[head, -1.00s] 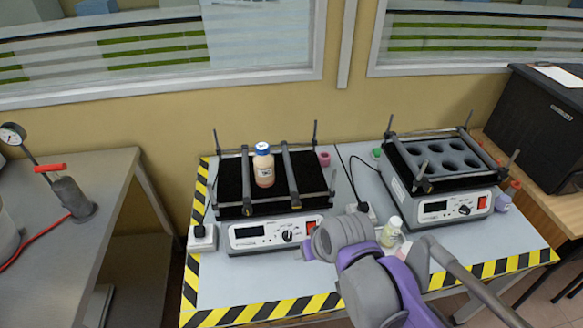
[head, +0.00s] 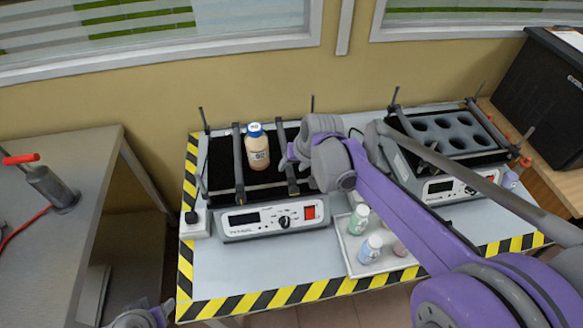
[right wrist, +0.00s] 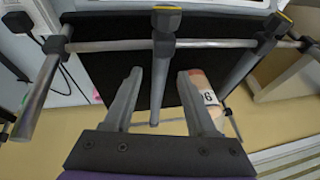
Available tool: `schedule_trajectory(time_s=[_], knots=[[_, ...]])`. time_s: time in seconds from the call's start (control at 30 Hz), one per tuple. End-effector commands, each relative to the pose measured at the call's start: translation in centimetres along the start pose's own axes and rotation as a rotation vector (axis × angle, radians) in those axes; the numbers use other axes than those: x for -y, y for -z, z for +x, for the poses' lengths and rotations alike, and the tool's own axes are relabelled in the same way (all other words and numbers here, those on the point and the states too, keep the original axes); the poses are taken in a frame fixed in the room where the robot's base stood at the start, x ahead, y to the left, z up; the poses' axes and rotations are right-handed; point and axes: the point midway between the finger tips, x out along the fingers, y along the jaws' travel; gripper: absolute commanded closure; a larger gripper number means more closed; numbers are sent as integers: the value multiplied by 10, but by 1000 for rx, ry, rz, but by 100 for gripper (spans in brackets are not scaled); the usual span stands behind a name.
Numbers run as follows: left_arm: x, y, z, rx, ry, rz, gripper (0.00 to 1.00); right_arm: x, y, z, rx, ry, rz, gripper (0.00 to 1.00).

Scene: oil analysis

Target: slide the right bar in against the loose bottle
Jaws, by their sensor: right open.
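The loose bottle (head: 257,152), amber with a blue cap and white label, stands upright on the black bed of the left shaker (head: 218,180), between two bars. The left bar (head: 238,165) is close beside it. The right bar (head: 292,178) stands apart from it, with a gap. My right gripper (head: 287,160) is at the right bar. In the right wrist view its open fingers (right wrist: 160,98) straddle the right bar (right wrist: 165,55), with space on both sides. The bottle (right wrist: 207,98) is partly hidden behind one finger there. My left gripper's fingers are not seen.
A second shaker (head: 440,190) with a holed rack stands to the right. A white tray (head: 352,262) with several small bottles lies in front, near my right arm. Upright posts rise at the shaker corners. The table's front left is clear.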

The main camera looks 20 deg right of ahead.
Motion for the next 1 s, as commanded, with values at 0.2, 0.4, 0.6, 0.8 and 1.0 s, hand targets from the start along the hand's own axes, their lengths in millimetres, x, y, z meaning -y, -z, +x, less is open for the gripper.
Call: schedule_trajectory(time_s=[0.2,0.4,0.6,0.8,1.0], knots=[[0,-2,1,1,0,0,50,0,0,18,0,0,-1,43],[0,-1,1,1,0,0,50,0,0,19,0,0,0,43],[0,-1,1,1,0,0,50,0,0,18,0,0,0,65],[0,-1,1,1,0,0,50,0,0,18,0,0,0,100],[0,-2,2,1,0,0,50,2,0,19,0,0,-1,100]])
